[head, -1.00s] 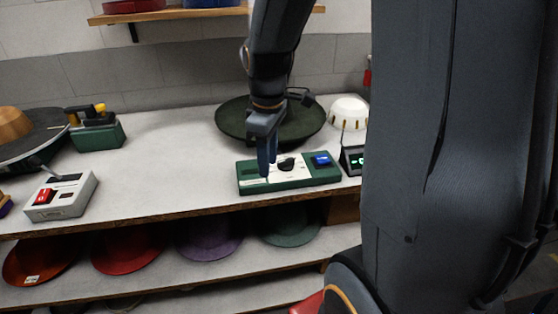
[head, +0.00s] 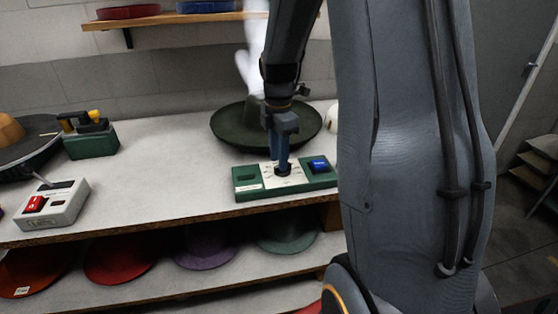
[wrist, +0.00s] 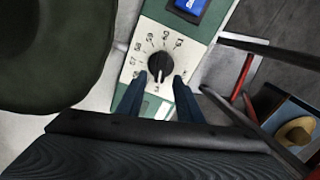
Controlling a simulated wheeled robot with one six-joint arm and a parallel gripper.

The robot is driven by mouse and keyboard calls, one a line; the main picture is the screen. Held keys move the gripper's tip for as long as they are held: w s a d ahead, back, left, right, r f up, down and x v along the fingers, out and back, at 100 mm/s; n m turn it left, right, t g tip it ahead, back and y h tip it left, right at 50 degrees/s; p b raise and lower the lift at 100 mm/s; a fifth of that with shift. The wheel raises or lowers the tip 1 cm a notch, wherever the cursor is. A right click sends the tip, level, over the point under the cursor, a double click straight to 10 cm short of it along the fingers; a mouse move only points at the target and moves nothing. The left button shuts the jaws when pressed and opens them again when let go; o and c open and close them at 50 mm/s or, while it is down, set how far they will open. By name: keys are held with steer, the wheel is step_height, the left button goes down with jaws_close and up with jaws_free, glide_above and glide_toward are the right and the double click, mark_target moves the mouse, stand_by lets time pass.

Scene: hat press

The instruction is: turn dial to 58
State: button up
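The black dial (wrist: 158,68) sits on a white numbered plate (wrist: 133,68) of a green control box. In the wrist view its white pointer line runs toward the bottom of the picture. Several numbers ring it; they are small and hard to read. My gripper (wrist: 160,82) has its two blue fingers apart, one at each side of the dial's lower part, with a gap between them. I cannot tell whether they touch it. In the head view my gripper (head: 279,168) points down over the dial on the green box (head: 248,192), mostly hiding the dial.
A blue switch (head: 319,165) is on the box's right end. A dark green hat (head: 228,128) lies just behind it. A grey box with a red switch (head: 34,204) stands at the left. The table's front edge is close to the green box. The table between the boxes is clear.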

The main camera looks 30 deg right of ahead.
steer(key=shift+f, duration=1.1)
jaws_close()
